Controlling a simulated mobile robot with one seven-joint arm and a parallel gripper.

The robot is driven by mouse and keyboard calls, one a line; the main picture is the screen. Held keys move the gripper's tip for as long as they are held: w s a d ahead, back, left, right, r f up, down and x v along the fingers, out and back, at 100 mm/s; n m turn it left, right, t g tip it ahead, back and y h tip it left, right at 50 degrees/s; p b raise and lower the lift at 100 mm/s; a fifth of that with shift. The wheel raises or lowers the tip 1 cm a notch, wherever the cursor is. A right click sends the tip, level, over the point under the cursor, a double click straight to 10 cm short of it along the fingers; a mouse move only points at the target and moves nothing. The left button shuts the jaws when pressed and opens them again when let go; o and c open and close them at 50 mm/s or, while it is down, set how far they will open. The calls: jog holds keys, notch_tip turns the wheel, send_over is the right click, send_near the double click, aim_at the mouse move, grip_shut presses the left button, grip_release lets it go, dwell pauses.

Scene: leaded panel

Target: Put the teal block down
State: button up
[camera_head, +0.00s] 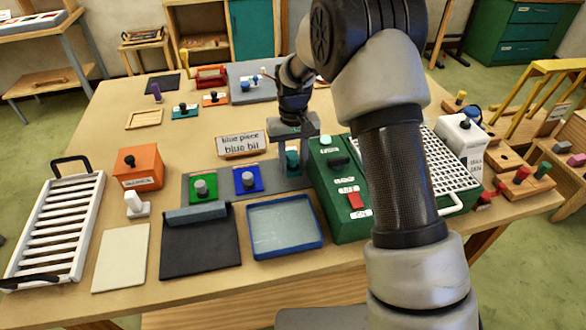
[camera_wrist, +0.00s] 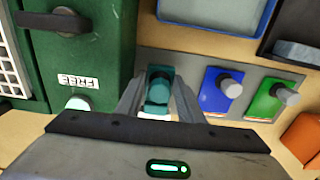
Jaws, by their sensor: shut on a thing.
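The teal block (camera_wrist: 158,92) is between the two fingers of my gripper (camera_wrist: 157,100) in the wrist view. In the head view the teal block (camera_head: 292,161) shows just below my gripper (camera_head: 292,150). My gripper is shut on it and points down over the right end of a grey strip (camera_head: 222,197). I cannot tell whether the block touches the strip. A blue piece (camera_head: 248,180) and a green piece (camera_head: 200,187), each with a grey knob, sit on the strip to the left. My fingers partly hide the block.
A green machine (camera_head: 345,216) stands close to the right of the strip. A blue-rimmed tray (camera_head: 285,246) and a dark board (camera_head: 199,262) lie in front. A "blue piece" sign (camera_head: 241,145) stands behind. Another teal piece (camera_head: 183,111) lies at the back.

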aim_at(293, 168)
jog(key=shift+f, duration=1.55)
jog(key=shift+f, duration=0.1)
jog(key=shift+f, duration=0.15)
jog(key=o, duration=0.7)
